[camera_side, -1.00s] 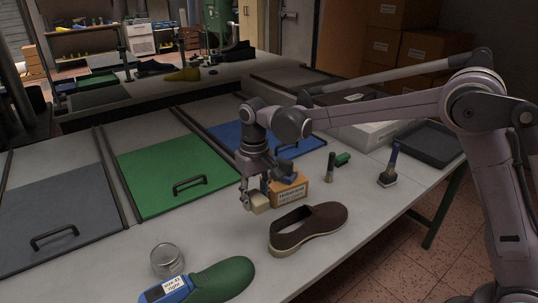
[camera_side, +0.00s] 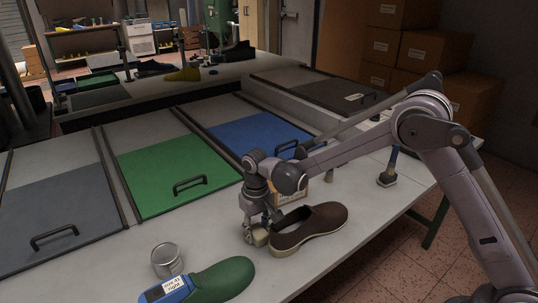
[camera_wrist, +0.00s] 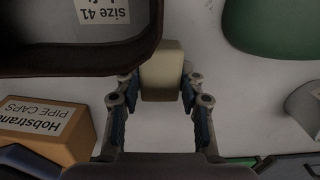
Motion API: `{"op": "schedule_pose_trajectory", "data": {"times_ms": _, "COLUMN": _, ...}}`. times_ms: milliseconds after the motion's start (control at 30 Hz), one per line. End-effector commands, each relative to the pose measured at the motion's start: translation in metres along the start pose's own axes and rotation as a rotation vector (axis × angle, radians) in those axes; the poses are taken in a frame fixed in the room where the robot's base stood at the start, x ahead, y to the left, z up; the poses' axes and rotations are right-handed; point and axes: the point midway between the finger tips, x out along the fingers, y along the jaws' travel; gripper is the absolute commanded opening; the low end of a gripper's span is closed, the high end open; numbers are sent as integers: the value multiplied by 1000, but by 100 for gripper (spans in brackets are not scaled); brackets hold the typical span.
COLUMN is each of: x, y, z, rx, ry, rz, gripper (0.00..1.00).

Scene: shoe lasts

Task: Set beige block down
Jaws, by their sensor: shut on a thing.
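The beige block (camera_wrist: 162,70) is between the fingers of my gripper (camera_wrist: 160,108) in the wrist view. My gripper is shut on it. In the side view my gripper (camera_side: 257,228) points down with the block (camera_side: 260,238) low at the table (camera_side: 215,228), just left of the brown shoe (camera_side: 310,226). Whether the block touches the table or the shoe, I cannot tell. In the wrist view the dark shoe (camera_wrist: 75,60), with a "size 41" label inside, lies close to the left of the block.
A cardboard pipe caps box (camera_wrist: 45,128) stands behind my gripper. A green shoe last (camera_side: 222,278) with a blue tag and a round metal tin (camera_side: 167,260) are at the front. A brush (camera_side: 388,170) stands at the right. The table between tin and gripper is clear.

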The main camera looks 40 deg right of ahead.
Motion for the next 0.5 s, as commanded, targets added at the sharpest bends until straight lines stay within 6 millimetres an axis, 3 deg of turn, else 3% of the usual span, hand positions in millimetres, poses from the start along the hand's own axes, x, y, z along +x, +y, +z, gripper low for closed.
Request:
{"op": "schedule_pose_trajectory", "data": {"times_ms": 267, "x": 3, "y": 0, "z": 0, "rx": 0, "ry": 0, "rz": 0, "gripper": 6}}
{"op": "schedule_pose_trajectory", "data": {"times_ms": 300, "x": 3, "y": 0, "z": 0, "rx": 0, "ry": 0, "rz": 0, "gripper": 50}}
{"op": "schedule_pose_trajectory", "data": {"times_ms": 333, "x": 3, "y": 0, "z": 0, "rx": 0, "ry": 0, "rz": 0, "gripper": 59}}
{"op": "schedule_pose_trajectory", "data": {"times_ms": 500, "x": 2, "y": 0, "z": 0, "rx": 0, "ry": 0, "rz": 0, "gripper": 61}}
